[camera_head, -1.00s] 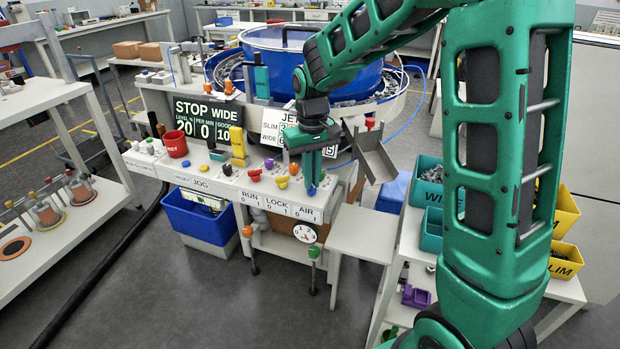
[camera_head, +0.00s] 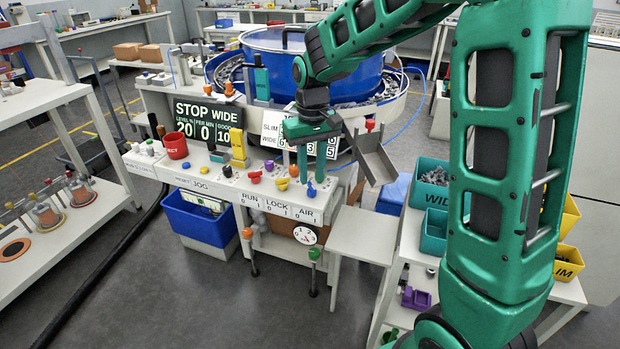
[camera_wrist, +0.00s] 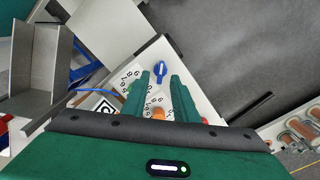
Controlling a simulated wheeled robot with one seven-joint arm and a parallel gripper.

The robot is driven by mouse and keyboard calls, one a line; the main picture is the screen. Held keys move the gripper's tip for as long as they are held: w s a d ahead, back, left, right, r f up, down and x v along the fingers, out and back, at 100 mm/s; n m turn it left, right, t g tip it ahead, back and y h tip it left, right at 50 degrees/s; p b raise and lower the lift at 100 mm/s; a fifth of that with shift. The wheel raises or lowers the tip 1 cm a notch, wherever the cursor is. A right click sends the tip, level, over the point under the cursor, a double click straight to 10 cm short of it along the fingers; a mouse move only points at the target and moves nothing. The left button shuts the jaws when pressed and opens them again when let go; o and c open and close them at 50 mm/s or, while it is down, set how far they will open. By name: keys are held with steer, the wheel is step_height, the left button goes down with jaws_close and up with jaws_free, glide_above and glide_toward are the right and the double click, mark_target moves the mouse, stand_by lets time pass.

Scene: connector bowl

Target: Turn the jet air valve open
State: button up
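The jet air valve is a blue lever knob (camera_head: 311,190) above the AIR label, at the front right corner of the machine's panel. It also shows in the wrist view as a blue handle (camera_wrist: 158,72), beyond and between my fingertips. My gripper (camera_head: 311,176) points down just above the knob. In the wrist view my gripper (camera_wrist: 160,84) has its two green fingers apart, with nothing held between them. I cannot tell whether the fingertips reach down beside the handle.
Yellow and red knobs (camera_head: 282,184) stand left of the valve on the panel. A grey metal chute (camera_head: 372,157) is to the right, above a small white table (camera_head: 362,232). A round dial (camera_head: 305,235) is below. The blue bowl (camera_head: 310,65) stands behind.

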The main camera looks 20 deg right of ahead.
mark_target(312, 184)
step_height(312, 184, up, 8)
stand_by(0.4)
steer(key=shift+w+r, duration=0.1)
steer(key=s+d+f+m, duration=0.1)
steer(key=s+d+m, duration=0.2)
steer(key=s+d, duration=0.65)
steer(key=s+d+f+m, duration=0.15)
steer(key=s+d, duration=0.45)
steer(key=s, duration=0.6)
steer(key=s+d+f+m, duration=0.1)
steer(key=s+f+m, duration=0.1)
steer(key=s, duration=0.8)
steer(key=shift+s+f, duration=0.3)
steer(key=shift+f, duration=0.05)
steer(key=shift+d+m, duration=0.1)
steer(key=shift+m, duration=0.15)
